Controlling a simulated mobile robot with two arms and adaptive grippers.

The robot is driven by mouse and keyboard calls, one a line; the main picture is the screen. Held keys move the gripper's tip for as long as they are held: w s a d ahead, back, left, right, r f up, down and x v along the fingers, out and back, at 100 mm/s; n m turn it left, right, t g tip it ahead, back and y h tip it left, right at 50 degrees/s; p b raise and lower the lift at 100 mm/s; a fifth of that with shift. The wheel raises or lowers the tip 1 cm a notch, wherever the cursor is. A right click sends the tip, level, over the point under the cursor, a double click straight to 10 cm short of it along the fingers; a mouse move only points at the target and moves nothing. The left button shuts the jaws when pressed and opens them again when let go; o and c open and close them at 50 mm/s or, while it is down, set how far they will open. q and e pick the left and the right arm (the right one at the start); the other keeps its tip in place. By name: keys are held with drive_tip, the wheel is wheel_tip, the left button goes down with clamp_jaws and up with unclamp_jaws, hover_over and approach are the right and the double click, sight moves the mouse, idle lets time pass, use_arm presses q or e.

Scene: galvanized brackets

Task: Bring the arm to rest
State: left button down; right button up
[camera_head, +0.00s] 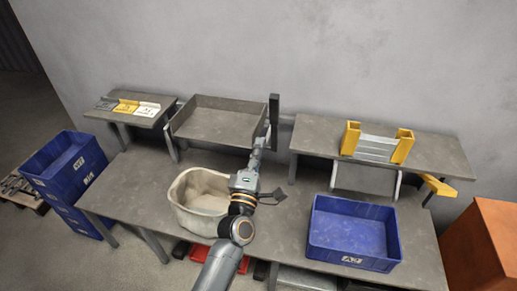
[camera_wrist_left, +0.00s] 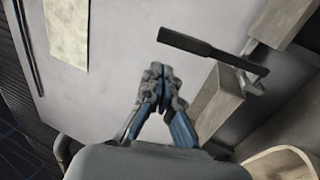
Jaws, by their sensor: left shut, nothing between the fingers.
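My left arm comes up from the bottom of the head view, over the table. My left gripper (camera_head: 262,140) is at its far end, near the right side of the grey open-topped tray shelf (camera_head: 222,103). In the left wrist view, my left gripper (camera_wrist_left: 157,72) has its fingers together with nothing between them. A grey wall (camera_wrist_left: 112,70) is behind the fingertips. A dark bar (camera_wrist_left: 212,51) lies beyond them to the upper right; it also stands upright in the head view (camera_head: 274,108). My right gripper is not in view.
A beige tub (camera_head: 181,198) stands left of my arm. A blue bin (camera_head: 352,258) stands on the table (camera_head: 130,196) to the right. A raised shelf (camera_head: 318,130) carries a bracket stack between yellow posts (camera_head: 350,138). Blue crates (camera_head: 68,176) stand left. An orange box (camera_head: 490,235) is right.

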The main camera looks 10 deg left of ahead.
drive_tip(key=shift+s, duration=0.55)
